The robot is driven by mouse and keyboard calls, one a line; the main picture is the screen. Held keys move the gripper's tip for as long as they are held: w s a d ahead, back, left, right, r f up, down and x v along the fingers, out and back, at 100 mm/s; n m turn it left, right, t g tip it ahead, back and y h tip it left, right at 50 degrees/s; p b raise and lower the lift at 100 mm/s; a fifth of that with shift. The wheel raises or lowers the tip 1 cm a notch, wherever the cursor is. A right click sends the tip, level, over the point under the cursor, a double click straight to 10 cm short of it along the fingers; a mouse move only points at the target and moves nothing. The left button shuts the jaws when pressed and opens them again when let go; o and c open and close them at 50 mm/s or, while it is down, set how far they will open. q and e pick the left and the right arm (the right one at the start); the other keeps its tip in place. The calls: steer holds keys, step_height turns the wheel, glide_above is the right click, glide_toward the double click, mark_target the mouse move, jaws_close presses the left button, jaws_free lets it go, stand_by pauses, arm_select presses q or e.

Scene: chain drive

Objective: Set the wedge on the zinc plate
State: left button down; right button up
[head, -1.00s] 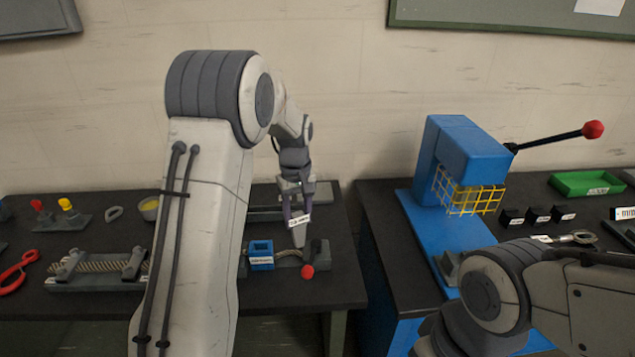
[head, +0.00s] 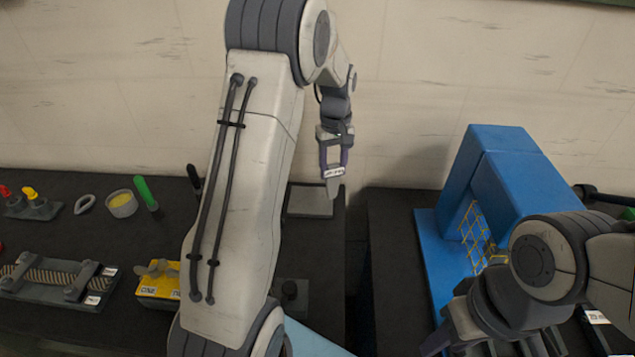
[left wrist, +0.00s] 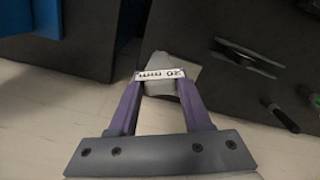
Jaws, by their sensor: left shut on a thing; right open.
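My left gripper (head: 333,168) is shut on a grey wedge with a white label (head: 334,184). It holds the wedge, narrow end down, in the air near the back right of the left bench. In the left wrist view the wedge (left wrist: 158,88) sits between the purple fingers, its label reading 20 mm. A flat grey plate (head: 310,201), possibly the zinc plate, lies on the bench beyond my left arm; its label cannot be read. My right gripper (head: 490,343) is open at the bottom right, partly cut off by the frame.
A blue press (head: 515,185) with yellow mesh stands on the right bench, across a gap. A yellow block (head: 158,285), a rope fixture (head: 62,278), a small round tub (head: 122,204) and a green-handled tool (head: 146,192) lie left of my arm. My left arm hides the bench middle.

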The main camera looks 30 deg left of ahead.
arm_select(q)
steer(key=w+a+f+p, duration=0.5)
steer(key=a+f+p, duration=0.1)
steer(key=a+f, duration=0.3)
steer(key=shift+a+f+p, duration=0.3)
steer(key=shift+f+p, duration=0.05)
steer(key=shift+f, duration=0.25)
steer(key=shift+f, duration=0.1)
steer(key=c, duration=0.8)
jaws_free()
steer(key=shift+s+f, duration=0.1)
steer(key=shift+f, duration=0.05)
steer(key=o, duration=0.5)
steer(key=shift+c, duration=0.2)
steer(key=shift+r, duration=0.2)
